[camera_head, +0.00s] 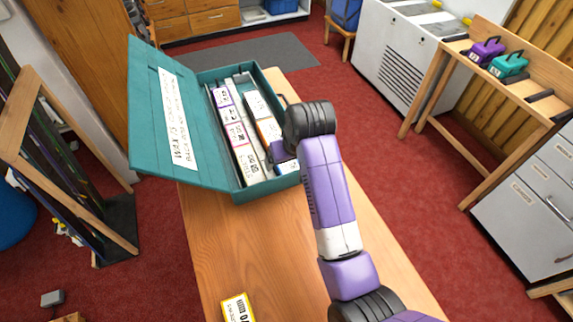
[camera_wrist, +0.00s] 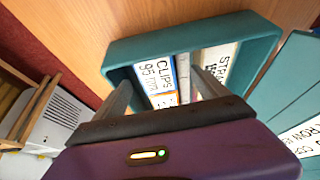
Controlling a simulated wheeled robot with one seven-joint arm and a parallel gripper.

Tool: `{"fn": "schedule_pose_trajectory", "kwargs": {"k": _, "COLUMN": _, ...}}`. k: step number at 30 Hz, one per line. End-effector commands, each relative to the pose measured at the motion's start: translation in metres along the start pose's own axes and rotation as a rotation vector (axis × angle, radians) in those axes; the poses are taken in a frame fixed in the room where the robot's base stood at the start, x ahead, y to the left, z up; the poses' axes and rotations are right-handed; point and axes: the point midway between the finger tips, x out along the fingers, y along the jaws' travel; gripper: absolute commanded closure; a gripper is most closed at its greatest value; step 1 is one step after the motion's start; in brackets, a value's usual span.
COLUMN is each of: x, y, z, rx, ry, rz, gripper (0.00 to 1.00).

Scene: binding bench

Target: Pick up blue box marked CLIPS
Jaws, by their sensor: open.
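The blue box marked CLIPS (camera_wrist: 158,76) has a white label with a blue border and the text "CLIPS 95 mm". It lies in a teal case (camera_wrist: 135,48) against the case's end wall. In the head view a blue-edged part of it (camera_head: 288,167) shows at the near right corner of the case (camera_head: 235,187), partly hidden by my gripper (camera_head: 280,153). In the wrist view my gripper (camera_wrist: 163,78) is open, with one finger on each side of the CLIPS box. I cannot tell whether the fingers touch it or how deep they reach.
An orange-edged box (camera_head: 268,130) adjoins the CLIPS box. A grey divider (camera_wrist: 183,75) separates it from a box marked STRA... (camera_wrist: 217,62). The case's open lid (camera_head: 150,110) stands on the left.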

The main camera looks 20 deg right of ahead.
Motion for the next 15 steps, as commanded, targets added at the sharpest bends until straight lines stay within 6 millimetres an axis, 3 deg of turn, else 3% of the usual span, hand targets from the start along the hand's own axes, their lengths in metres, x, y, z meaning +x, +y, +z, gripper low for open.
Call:
{"fn": "schedule_pose_trajectory", "kwargs": {"k": 9, "x": 0.041, "y": 0.006, "z": -0.001, "rx": 0.000, "ry": 0.000, "rz": 0.000, "gripper": 0.16}}
{"fn": "schedule_pose_trajectory", "kwargs": {"k": 15, "x": 0.050, "y": 0.006, "z": -0.001, "rx": 0.001, "ry": 0.001, "rz": 0.001, "gripper": 0.16}}
